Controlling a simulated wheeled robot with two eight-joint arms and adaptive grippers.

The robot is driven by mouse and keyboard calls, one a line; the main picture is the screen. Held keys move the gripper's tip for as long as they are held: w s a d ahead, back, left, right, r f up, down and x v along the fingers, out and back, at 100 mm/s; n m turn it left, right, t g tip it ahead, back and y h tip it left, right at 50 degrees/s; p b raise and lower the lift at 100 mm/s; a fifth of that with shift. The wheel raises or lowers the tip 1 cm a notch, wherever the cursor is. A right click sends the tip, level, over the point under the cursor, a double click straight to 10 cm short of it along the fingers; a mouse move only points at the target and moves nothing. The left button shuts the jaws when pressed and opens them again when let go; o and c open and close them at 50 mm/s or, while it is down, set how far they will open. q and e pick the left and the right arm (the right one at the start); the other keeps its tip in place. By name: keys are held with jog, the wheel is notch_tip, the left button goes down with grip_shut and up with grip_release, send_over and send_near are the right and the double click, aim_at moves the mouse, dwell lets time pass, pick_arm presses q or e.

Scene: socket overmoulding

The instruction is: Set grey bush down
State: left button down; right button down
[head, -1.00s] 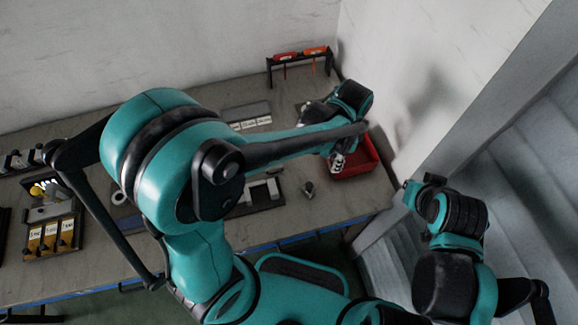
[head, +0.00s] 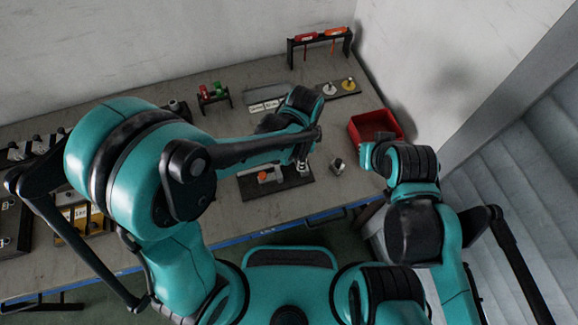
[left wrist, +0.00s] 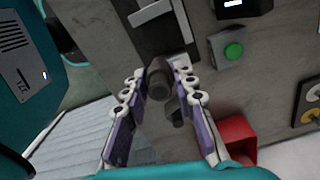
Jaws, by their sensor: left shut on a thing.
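My left gripper (head: 302,165) is above the table, by the right end of a black fixture plate (head: 293,180). In the left wrist view its purple-padded fingers (left wrist: 163,80) are shut on a dark grey cylinder, the grey bush (left wrist: 158,84). The bush is hardly visible in the head view, and its gap to the surface below is unclear. An orange part (head: 266,176) sits on the fixture plate. A small grey metal piece (head: 338,166) stands on the table right of the gripper. My right arm's end is near the red bin, its fingers not visible.
The red bin (head: 358,126) stands behind my right wrist; it also shows in the left wrist view (left wrist: 235,136). A green button box (left wrist: 233,50) is beside the fixture. A tool rack (head: 320,40) and a small pegged plate (head: 340,90) stand farther back.

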pick_arm(q)
jog(key=a+f, duration=0.1)
jog(key=a, duration=0.1)
jog(key=shift+w+a+f, duration=0.3)
jog(key=shift+f, duration=0.1)
jog(key=shift+f+b, duration=1)
jog(key=shift+f, duration=0.95)
jog(key=shift+f, duration=0.1)
jog(key=c, duration=1.2)
grip_release()
